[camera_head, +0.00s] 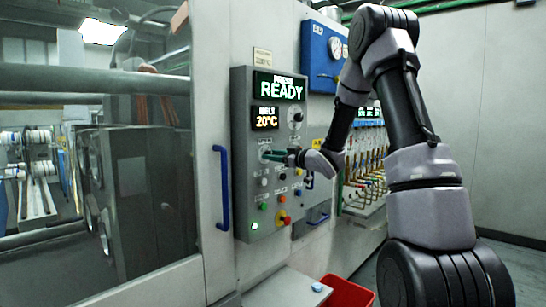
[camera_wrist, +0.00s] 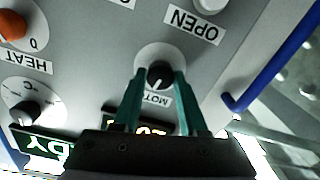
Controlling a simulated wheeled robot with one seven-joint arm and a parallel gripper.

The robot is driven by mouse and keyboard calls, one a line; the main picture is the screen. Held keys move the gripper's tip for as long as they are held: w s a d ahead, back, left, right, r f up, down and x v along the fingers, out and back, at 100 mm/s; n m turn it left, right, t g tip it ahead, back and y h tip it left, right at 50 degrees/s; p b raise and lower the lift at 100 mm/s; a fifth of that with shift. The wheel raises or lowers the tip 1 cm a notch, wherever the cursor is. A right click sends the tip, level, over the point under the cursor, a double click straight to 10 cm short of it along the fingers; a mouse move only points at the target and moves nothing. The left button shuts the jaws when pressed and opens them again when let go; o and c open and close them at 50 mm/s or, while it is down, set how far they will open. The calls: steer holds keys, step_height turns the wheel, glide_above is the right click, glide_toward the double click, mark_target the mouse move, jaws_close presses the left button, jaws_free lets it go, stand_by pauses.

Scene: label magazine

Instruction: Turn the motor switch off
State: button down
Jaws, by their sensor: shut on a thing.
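The motor switch (camera_wrist: 160,76) is a small black rotary knob with a white pointer line, on a round pale plate. Its label, partly covered, reads "MOTO…" in the wrist view, where the panel appears upside down. My gripper (camera_wrist: 158,72) has its two green fingers on either side of the knob, shut on it. In the head view my gripper (camera_head: 272,155) reaches the grey control panel (camera_head: 241,190) from the right, below the 20°C display. There the fingers and wrist hide most of the knob, so its pointer cannot be read.
A blue handle (camera_head: 222,188) stands left of the panel. A red bin (camera_head: 347,293) sits below. Hoses and valves (camera_head: 366,150) are at right.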

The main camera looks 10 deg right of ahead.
steer(key=n, duration=0.9)
steer(key=shift+s, duration=0.1)
steer(key=shift+a+f, duration=0.1)
stand_by(0.3)
steer(key=shift+c, duration=2.2)
jaws_free()
steer(key=v, duration=1.1)
steer(key=shift+a, duration=0.1)
